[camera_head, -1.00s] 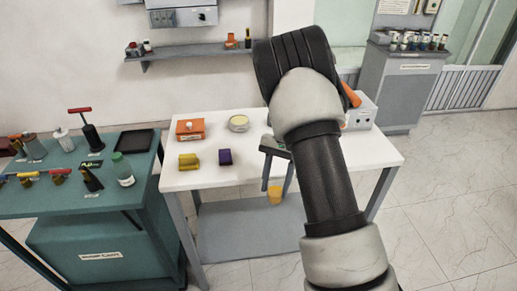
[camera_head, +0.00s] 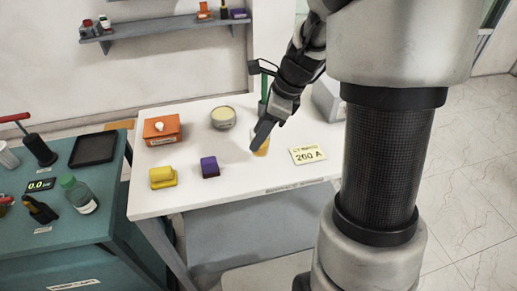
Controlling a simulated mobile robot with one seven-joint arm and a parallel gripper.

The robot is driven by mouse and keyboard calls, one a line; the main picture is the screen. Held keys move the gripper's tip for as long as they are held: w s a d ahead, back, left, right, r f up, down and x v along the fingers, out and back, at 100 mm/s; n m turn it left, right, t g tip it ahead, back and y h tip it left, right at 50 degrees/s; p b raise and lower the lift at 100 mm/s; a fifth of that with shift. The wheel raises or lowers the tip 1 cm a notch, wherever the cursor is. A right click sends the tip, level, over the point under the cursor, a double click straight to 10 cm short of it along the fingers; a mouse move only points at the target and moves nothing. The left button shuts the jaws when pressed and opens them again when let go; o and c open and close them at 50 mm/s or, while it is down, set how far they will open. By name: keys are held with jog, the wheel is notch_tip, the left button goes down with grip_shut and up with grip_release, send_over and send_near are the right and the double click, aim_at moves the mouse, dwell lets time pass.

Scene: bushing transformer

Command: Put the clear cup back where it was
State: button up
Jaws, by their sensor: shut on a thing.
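The clear cup (camera_head: 262,149) with amber contents is at the tips of my gripper (camera_head: 260,138), over the white table (camera_head: 230,178). My gripper is shut on the cup, which looks about upright. One dark finger hides part of the cup's upper side. I cannot tell whether the cup's base touches the tabletop or hangs just above it.
A purple block (camera_head: 210,167) and a yellow block (camera_head: 163,177) stand left of the cup. A round tin (camera_head: 223,117) and an orange box (camera_head: 162,129) are behind them. A "200 A" card (camera_head: 307,155) lies to the right. My arm covers the table's right side.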

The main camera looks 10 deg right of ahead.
jog(key=shift+f+b, duration=0.45)
jog(key=shift+f, duration=1.95)
jog(key=shift+f, duration=0.15)
jog(key=o, duration=1.1)
jog(key=shift+o, duration=0.2)
